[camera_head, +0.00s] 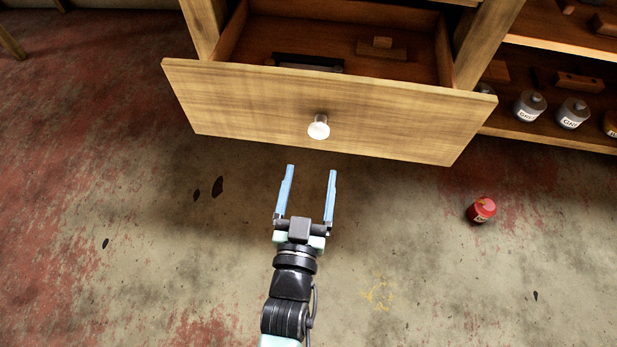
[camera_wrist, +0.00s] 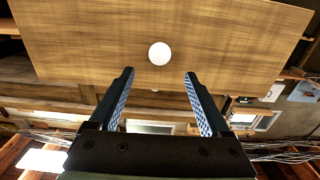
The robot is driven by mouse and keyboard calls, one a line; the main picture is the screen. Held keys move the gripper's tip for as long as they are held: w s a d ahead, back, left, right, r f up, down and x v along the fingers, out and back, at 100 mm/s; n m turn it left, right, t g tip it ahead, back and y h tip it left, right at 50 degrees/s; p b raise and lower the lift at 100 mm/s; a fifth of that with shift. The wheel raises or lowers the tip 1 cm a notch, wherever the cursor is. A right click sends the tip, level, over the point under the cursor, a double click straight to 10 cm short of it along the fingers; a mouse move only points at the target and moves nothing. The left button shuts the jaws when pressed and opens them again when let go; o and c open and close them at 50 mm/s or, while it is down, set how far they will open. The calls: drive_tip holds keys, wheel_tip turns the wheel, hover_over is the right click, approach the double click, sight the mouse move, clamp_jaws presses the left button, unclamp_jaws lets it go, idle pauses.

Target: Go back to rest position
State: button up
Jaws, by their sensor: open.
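My gripper (camera_head: 311,168) is open and empty, its two blue fingers spread apart. It is in front of the wooden drawer (camera_head: 240,105), apart from its round white knob (camera_head: 318,127). The drawer is pulled out, and its inside shows in the head view. In the wrist view, my gripper (camera_wrist: 159,75) has its fingers on either side below the knob (camera_wrist: 159,53), with nothing between them. The drawer front (camera_wrist: 90,45) fills the upper part of that view.
In the drawer lie a dark object (camera_head: 309,63) and small wooden pieces (camera_head: 381,49). A shelf on the right holds grey bottles (camera_head: 529,105). A red container (camera_head: 481,210) is on the stained floor at right. The floor at left is mostly clear.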

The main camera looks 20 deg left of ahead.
drive_tip(key=shift+s+d, duration=0.2)
drive_tip(key=shift+s, duration=0.45)
